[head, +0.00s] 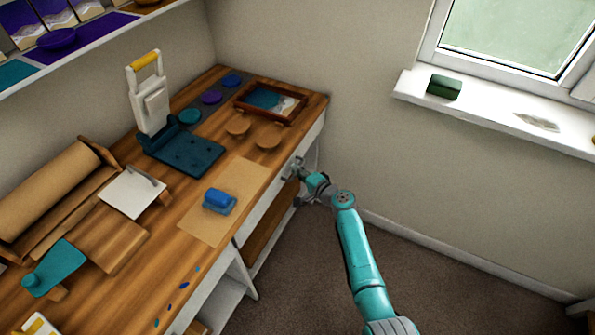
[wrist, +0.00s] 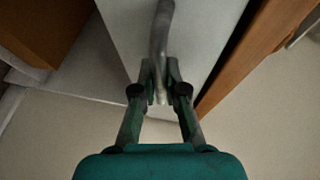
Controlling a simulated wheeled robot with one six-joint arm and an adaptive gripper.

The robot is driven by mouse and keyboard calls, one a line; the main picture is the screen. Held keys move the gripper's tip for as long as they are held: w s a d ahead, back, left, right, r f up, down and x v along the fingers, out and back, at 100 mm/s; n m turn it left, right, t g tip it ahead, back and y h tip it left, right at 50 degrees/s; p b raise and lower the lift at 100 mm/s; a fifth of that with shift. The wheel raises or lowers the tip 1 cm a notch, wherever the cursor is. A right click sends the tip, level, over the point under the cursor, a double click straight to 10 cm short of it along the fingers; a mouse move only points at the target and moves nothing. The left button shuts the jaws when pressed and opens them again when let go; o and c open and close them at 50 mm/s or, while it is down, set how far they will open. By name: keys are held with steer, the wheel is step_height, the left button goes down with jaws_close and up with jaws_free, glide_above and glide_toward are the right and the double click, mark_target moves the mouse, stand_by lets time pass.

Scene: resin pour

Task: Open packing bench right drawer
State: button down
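The packing bench (head: 262,165) has a wooden top and white drawer fronts beneath its front edge. The right drawer (head: 311,138) has a white front under the bench's far right end and looks closed; its front also fills the middle of the wrist view (wrist: 205,35). A grey curved bar handle (wrist: 161,30) sticks out from that front. My gripper (wrist: 160,72) has its two fingers close on either side of the handle, apparently pressed against it. In the head view my gripper (head: 297,170) is at the drawer front, with the contact too small to make out.
On the bench top are a framed picture (head: 270,101), round wooden coasters (head: 269,136), a dark teal press (head: 182,150) and a blue block (head: 219,200) on brown paper. Open shelves (head: 216,300) are below. Carpeted floor (head: 310,285) is clear beside the bench; a windowsill (head: 495,110) is at right.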

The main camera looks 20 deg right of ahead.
steer(key=s+d, duration=1.5)
steer(key=s, duration=0.1)
steer(key=shift+s+d, duration=0.2)
steer(key=c, duration=1.2)
jaws_free()
steer(key=v, duration=1.2)
